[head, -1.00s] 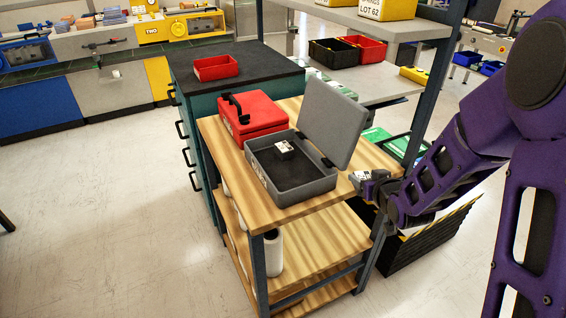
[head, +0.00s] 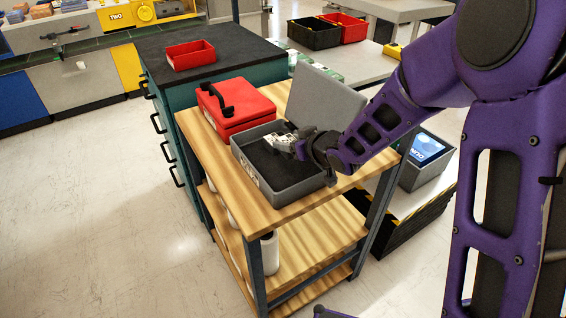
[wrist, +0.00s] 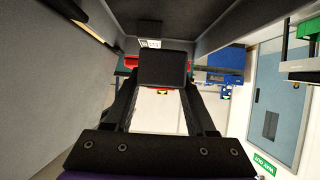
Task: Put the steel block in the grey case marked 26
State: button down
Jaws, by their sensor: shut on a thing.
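The grey case (head: 285,197) stands open on the wooden-topped cart, its lid (head: 322,97) raised at the back right. A pale label shows on its left side; I cannot read its number. My gripper (head: 288,143) is over the inside of the case. In the wrist view my gripper (wrist: 163,80) is shut on a dark block (wrist: 163,68), taken to be the steel block; its face looks nearly black. A small white-marked thing (wrist: 150,43) shows beyond it by the dark case lining. I cannot tell whether the held block touches the lining.
A closed red case (head: 240,110) with a black handle stands behind the grey case on the cart top (head: 200,140). A teal cabinet with a red tray (head: 190,55) is behind. A black bin (head: 313,33) and a red bin stand on a bench further back.

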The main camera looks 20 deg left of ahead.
aim_at(289, 173)
notch_tip(289, 173, down, 7)
jog(key=shift+f+b, duration=0.15)
jog(key=shift+b, duration=0.25)
jog(key=shift+f, duration=0.15)
jog(key=shift+c, duration=1.1)
grip_release()
jog(key=shift+s+d+r, duration=0.1)
jog(key=shift+d+r, duration=0.15)
jog(key=p+v, duration=0.1)
jog(key=v, duration=1)
jog(key=shift+s+d, duration=0.15)
jog(key=shift+s, duration=0.05)
